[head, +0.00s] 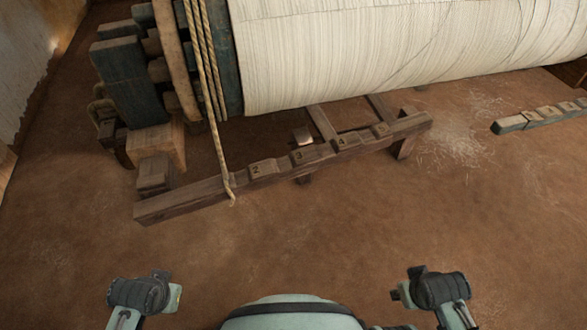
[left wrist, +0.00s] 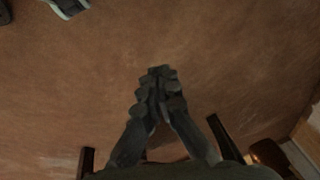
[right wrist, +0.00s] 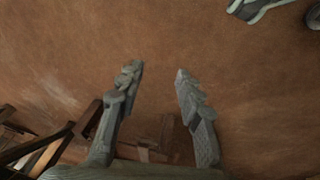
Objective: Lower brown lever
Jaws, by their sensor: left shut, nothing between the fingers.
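A long brown wooden bar (head: 200,198) with numbered blocks lies low in front of the loom in the head view; I cannot tell whether this bar or another part is the brown lever. A rope (head: 220,150) hangs from the loom's wheel down to the bar. My left gripper (left wrist: 160,72) is shut and empty over bare floor, fingertips together. My right gripper (right wrist: 157,70) is open with nothing between its fingers. In the head view both sit near the bottom edge, well apart from the bar.
A large roller of pale cloth or thread (head: 400,50) fills the top. A second numbered bar (head: 512,125) with a greenish end lies at the right. A wooden block (head: 155,146) stands left of the rope. The earthen floor (head: 300,240) before me is clear.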

